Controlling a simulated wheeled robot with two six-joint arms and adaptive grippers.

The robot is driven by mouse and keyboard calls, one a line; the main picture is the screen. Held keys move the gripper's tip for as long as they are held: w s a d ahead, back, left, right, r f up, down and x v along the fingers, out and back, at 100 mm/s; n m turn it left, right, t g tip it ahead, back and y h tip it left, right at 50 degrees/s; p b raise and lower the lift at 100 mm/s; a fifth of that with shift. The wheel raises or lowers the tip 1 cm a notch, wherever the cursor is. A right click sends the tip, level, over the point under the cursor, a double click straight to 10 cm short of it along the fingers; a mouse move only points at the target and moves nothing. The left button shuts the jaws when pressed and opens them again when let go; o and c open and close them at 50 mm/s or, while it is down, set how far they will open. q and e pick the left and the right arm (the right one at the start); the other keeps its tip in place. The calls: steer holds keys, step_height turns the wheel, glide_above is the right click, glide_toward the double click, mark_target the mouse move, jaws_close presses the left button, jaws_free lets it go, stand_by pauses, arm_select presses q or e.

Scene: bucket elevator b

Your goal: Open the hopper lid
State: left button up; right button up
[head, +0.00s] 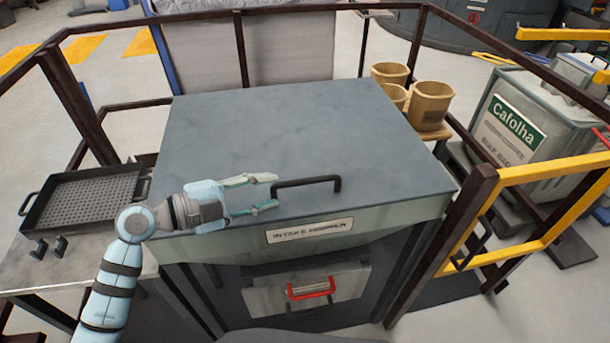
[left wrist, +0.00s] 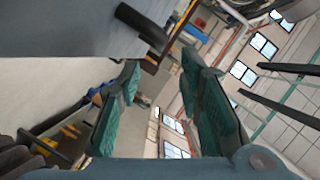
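The hopper lid (head: 290,130) is a flat grey panel lying shut on the intake hopper (head: 370,222). Its black bar handle (head: 307,184) stands near the front edge. My left gripper (head: 270,191) is open and empty, just left of the handle, with its fingers pointing right toward it. My right gripper is not in view.
A dark perforated tray (head: 128,203) sits on a bench at the left. A yellow guard rail (head: 540,170) is at the right. A red-handled drawer (head: 311,288) sits below the hopper.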

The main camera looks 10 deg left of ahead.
mark_target(299, 184)
arm_select(q)
steer(key=x, duration=0.9)
steer(key=shift+w+d+f+p, duration=0.15)
steer(key=shift+w+d+p, duration=0.05)
steer(key=shift+w+p, duration=0.2)
steer(key=shift+d, duration=0.25)
jaws_close()
